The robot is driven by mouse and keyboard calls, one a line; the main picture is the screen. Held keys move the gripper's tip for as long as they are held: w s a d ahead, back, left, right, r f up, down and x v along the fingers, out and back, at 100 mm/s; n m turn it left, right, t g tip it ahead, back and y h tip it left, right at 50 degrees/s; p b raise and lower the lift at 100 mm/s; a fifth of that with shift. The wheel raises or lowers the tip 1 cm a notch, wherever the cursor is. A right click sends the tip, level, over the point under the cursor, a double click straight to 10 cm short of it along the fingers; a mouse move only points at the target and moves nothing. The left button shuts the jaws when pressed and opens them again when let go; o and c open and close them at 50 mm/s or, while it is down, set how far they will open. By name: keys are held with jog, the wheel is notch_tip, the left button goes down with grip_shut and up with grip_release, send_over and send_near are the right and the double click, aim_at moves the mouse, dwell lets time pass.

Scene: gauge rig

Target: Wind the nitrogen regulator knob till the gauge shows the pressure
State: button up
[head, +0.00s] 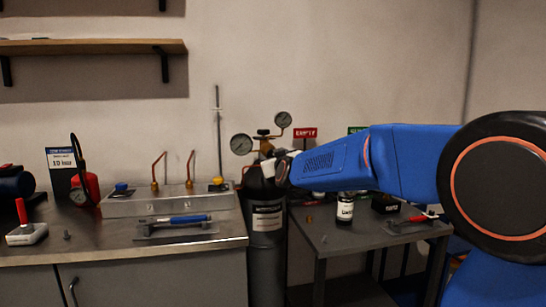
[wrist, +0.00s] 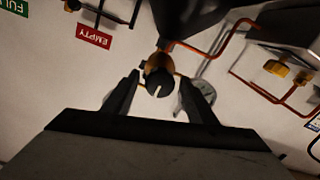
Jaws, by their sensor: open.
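A dark gas cylinder (head: 266,270) with a white label stands in the gap between the bench and the side table. Its brass regulator (head: 263,140) carries a left gauge (head: 241,144) and an upper right gauge (head: 283,119); their needles are too small to read. In the wrist view a dark round knob (wrist: 158,83) with a pale line shows in front of the brass body. My gripper (wrist: 159,77) is open, with one finger on each side of the knob; contact is not visible. A gauge (wrist: 204,88) is partly hidden behind the right finger. My gripper hides the knob in the head view.
A card (head: 62,160) reads 10 bar on the left bench, beside a red extinguisher-like object (head: 86,185). A manifold box (head: 165,203) with copper pipes stands left of the cylinder. A labelled bottle (head: 345,209) stands on the side table. A red EMPTY sign (head: 305,133) hangs behind.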

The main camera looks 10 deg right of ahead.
jog(key=shift+w, duration=0.3)
jog(key=shift+c, duration=0.4)
jog(key=c, duration=1)
